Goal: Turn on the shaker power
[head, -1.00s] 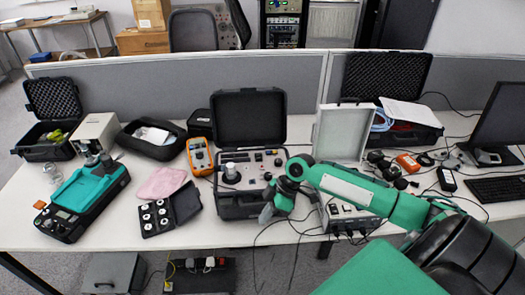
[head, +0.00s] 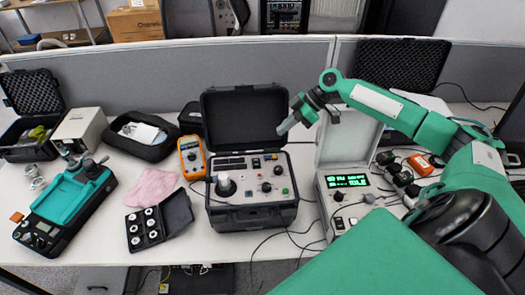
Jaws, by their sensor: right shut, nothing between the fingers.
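The shaker unit (head: 250,217) is an open black case in the middle of the table, lid raised at the back. Its light grey panel has a round shaker head (head: 225,186) at left, with knobs, sockets and a dark switch (head: 256,163). A small green spot shows at the panel's right edge; I cannot tell whether it is lit. My right gripper (head: 287,127) is shut and empty, raised above the panel's back right, in front of the lid's right edge, touching nothing I can see. My left gripper is not in view.
Right of the shaker stands an open grey instrument case with a lit green display (head: 346,181). Left are an orange multimeter (head: 192,157), a pink cloth (head: 152,188), a small black case of discs (head: 146,229) and a teal device (head: 66,200). Cables lie right of the shaker.

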